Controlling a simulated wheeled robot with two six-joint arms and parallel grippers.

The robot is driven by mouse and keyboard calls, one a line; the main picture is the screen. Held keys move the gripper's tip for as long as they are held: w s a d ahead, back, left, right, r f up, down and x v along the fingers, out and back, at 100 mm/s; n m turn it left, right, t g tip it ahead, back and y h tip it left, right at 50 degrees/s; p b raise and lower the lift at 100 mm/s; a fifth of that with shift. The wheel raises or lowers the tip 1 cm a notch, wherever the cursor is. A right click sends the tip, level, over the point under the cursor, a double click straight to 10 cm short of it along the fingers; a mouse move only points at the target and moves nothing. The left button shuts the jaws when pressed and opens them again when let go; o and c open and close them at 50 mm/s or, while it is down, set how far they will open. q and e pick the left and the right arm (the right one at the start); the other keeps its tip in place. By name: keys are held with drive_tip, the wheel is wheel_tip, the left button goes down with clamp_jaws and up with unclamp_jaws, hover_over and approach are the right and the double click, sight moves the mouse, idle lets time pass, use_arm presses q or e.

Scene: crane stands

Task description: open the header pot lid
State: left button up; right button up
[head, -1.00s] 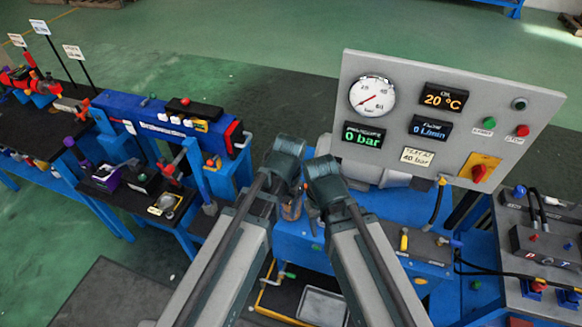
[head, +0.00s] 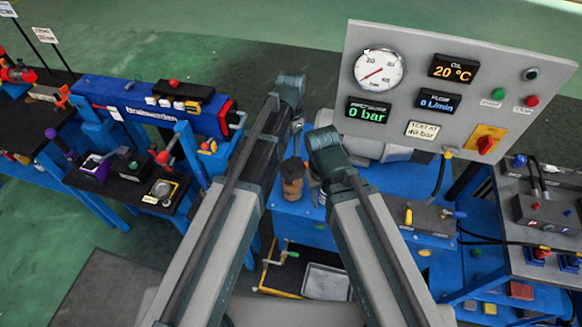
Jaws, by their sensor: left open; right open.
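A small brown pot (head: 292,187) with a darker top (head: 292,165) stands on the blue bench in the head view, between my two arms. It looks like the header pot; whether the dark top is its lid is too small to tell. My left gripper (head: 297,126) is above and beyond the pot in the picture, open, its fingers mostly hidden behind its wrist. My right gripper (head: 317,187) is open just right of the pot, lower in the picture, its fingers also mostly hidden. I see neither gripper holding anything.
A grey gauge panel (head: 400,150) rises behind and right of the pot, reading 0 bar. The blue bench (head: 300,232) has a grey tray (head: 326,282) below it. A blue machine (head: 140,105) stands left. Hoses and a grey box (head: 545,213) are at right.

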sight(291, 167)
use_arm(q)
wheel_tip(291, 167, down, 12)
drive_tip(key=b, duration=1.1)
drive_tip(key=shift+r, duration=0.15)
clamp_jaws()
idle(0.7)
